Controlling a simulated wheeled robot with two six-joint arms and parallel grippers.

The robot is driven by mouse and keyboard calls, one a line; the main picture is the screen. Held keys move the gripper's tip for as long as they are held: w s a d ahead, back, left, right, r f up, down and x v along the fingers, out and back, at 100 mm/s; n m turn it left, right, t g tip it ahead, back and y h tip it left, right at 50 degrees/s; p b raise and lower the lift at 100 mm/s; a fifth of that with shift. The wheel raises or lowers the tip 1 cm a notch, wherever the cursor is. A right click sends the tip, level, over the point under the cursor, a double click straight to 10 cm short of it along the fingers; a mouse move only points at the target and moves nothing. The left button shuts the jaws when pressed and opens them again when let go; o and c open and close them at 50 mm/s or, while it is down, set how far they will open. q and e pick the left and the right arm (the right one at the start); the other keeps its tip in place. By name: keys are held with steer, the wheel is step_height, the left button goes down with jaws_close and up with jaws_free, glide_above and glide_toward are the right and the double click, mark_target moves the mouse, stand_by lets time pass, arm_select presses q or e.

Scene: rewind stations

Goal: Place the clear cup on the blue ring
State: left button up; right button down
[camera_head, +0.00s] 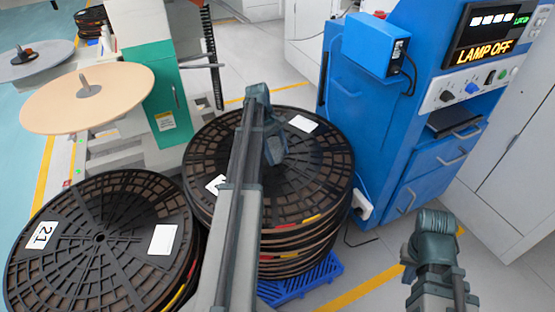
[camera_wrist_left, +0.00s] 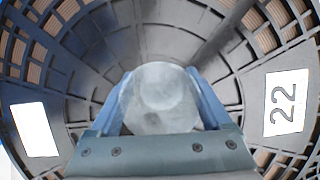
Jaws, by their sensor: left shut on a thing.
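The clear cup (camera_wrist_left: 160,98) shows in the left wrist view as a pale, see-through shape between the two blue-grey fingers. My left gripper (camera_wrist_left: 160,80) is shut on it. In the head view my left gripper (camera_head: 274,150) hangs over the middle stack of reels, and the cup is hard to make out there. The wrist view looks down on the top reel behind the cup. I see no blue ring in either view. Part of my right arm shows at the lower right of the head view, but I cannot make out its fingers.
The middle reel stack (camera_head: 320,170) stands on a blue pallet (camera_head: 300,285). Another reel stack (camera_head: 100,240), labelled 21, is at the lower left. A blue cabinet (camera_head: 430,165) with a LAMP OFF display (camera_head: 485,50) stands right. A tan disc (camera_head: 85,105) is at left.

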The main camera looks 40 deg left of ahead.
arm_select(q)
steer(key=shift+f+b, duration=0.4)
steer(key=shift+f, duration=0.5)
steer(key=shift+f, duration=0.15)
steer(key=o, duration=1.1)
steer(key=shift+o, duration=0.2)
